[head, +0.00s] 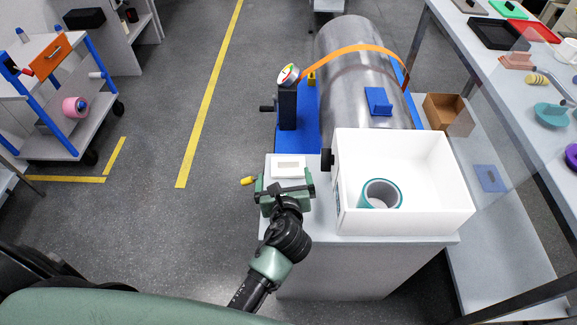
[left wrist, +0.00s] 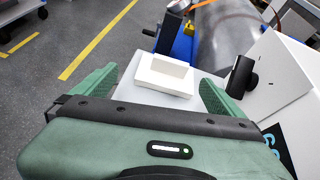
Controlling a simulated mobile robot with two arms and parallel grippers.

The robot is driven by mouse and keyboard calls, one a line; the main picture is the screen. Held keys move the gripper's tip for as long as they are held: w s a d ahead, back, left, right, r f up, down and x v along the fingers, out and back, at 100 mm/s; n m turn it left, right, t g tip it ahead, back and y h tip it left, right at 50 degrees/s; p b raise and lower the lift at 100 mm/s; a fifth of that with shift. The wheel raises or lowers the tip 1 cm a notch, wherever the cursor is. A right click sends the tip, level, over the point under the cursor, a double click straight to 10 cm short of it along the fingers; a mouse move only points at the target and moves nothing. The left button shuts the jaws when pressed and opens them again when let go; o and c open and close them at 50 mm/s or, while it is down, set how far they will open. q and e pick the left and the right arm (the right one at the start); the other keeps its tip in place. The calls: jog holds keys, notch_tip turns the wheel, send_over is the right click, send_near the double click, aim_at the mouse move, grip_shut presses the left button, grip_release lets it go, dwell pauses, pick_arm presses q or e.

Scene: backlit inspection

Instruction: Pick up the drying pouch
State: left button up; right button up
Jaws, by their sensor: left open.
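A small white block-like item (head: 288,167) with a greyish rectangle on its upper side lies on the pale worktop (head: 430,238), left of the white bin. It may be the drying pouch, but I cannot tell for sure. My right gripper is not in view.
A white bin (head: 440,185) holding a teal-rimmed roll (head: 381,193) stands close on the right. Behind are a black post (head: 288,105) and a large metal cylinder (head: 345,60) with an orange strap. A clear panel (head: 490,110) stands further right.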

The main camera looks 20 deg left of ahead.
aim_at(289, 165)
pick_arm(q)
jog(key=shift+w+d+r+m, duration=0.15)
jog(key=shift+w+d+m, duration=0.25)
jog(key=shift+m, duration=0.2)
jog(key=shift+w, duration=0.3)
jog(key=x, duration=0.3)
jog(key=b+x, duration=0.1)
jog(key=x, duration=0.3)
jog(key=shift+d+f, duration=0.15)
jog(key=shift+f, duration=0.3)
jog(key=c, duration=0.7)
